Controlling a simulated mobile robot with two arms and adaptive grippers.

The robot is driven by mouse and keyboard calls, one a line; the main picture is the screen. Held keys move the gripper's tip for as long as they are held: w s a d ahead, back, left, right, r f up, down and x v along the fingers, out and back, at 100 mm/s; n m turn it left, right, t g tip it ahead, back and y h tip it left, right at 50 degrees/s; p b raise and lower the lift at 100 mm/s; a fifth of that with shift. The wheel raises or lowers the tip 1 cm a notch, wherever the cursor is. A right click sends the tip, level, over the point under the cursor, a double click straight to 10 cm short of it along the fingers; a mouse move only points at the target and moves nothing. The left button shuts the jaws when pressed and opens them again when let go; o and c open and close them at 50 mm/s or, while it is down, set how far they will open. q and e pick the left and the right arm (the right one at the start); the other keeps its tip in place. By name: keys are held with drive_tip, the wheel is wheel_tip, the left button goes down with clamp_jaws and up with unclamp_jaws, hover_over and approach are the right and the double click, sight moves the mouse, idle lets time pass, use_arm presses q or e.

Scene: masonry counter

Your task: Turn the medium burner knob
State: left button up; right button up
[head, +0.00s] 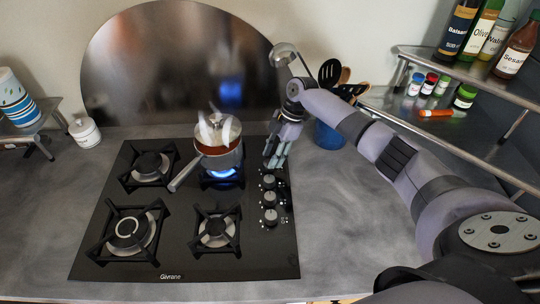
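The black gas cooktop (185,262) has a column of dark round knobs with light tops along its right side. The upper visible knob (269,181), the middle one (269,199) and the lower one (271,217) are clear of my gripper. My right gripper (275,163) points down at the top end of this column, just above the upper visible knob in the picture. It hides that spot, so I cannot tell whether it touches a knob. Its finger opening is too small to judge. My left gripper is out of view. I cannot tell which knob is the medium burner's.
A steaming saucepan (219,160) stands on the back right burner over a blue flame (223,173), its handle pointing front left. The other burners show no flame. A blue utensil holder (328,136) stands right of my gripper. A bottle shelf (450,61) is at right.

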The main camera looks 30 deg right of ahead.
drive_tip(key=shift+a+f, duration=0.2)
drive_tip(key=shift+f, duration=0.4)
drive_tip(key=shift+w+f, duration=0.15)
drive_tip(key=shift+f, duration=0.2)
drive_tip(key=shift+a+f, duration=0.1)
drive_tip(key=shift+f, duration=0.1)
drive_tip(key=c, duration=0.8)
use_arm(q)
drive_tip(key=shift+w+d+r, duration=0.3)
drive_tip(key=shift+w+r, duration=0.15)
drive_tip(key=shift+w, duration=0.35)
use_arm(e)
drive_tip(key=shift+c, duration=0.2)
use_arm(q)
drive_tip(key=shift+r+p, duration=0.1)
drive_tip(key=shift+p, duration=0.2)
